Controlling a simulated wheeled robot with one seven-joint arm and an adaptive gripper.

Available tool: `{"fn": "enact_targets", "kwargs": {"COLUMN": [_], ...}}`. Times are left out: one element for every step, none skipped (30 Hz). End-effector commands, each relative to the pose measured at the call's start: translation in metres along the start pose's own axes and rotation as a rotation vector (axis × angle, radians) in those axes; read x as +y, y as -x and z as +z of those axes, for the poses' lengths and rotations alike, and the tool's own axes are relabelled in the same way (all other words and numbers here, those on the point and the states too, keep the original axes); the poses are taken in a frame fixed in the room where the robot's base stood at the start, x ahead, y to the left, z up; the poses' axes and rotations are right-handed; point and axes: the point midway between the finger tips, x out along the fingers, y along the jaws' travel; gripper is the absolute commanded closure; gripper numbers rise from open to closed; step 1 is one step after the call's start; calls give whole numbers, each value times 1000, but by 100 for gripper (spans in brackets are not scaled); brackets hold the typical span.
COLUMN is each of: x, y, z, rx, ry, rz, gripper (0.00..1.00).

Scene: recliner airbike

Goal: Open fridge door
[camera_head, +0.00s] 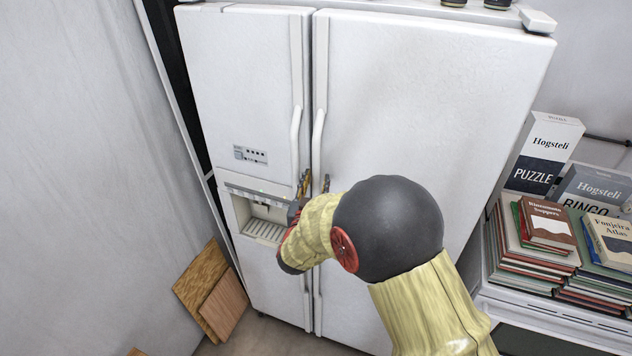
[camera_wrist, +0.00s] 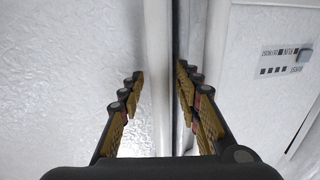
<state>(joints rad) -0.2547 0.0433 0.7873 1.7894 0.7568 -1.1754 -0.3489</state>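The white fridge has two tall doors, a left door (camera_head: 240,90) and a right door (camera_head: 420,110), both closed. The left door's handle (camera_head: 296,135) and the right door's handle (camera_head: 318,130) run side by side at the centre seam. My gripper (camera_head: 315,184) is at the lower part of these handles, partly hidden by my arm. In the wrist view my gripper (camera_wrist: 160,88) is open, with one finger on each side of a white upright strip (camera_wrist: 158,60), seemingly the right door's handle. Gaps show on both sides near the fingertips.
The left door has a dispenser (camera_head: 262,222) and a control panel (camera_head: 250,154). Boards (camera_head: 212,290) lean by the wall at left. Books (camera_head: 540,240) and a puzzle box (camera_head: 545,150) sit on a white unit right of the fridge. Little floor shows in front.

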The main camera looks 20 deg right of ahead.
Motion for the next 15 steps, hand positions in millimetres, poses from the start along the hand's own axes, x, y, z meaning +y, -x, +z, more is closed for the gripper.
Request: {"fn": "enact_targets", "kwargs": {"x": [0,0,0,0,0,0,0,0,0,0,0,0,0,0,0], "y": [0,0,0,0,0,0,0,0,0,0,0,0,0,0,0], "z": [0,0,0,0,0,0,0,0,0,0,0,0,0,0,0], "rx": [0,0,0,0,0,0,0,0,0,0,0,0,0,0,0], "ry": [0,0,0,0,0,0,0,0,0,0,0,0,0,0,0], "rz": [0,0,0,0,0,0,0,0,0,0,0,0,0,0,0], "gripper": [66,68,70,72,74,76,78,79,82,83,85,87,89,91,93]}}
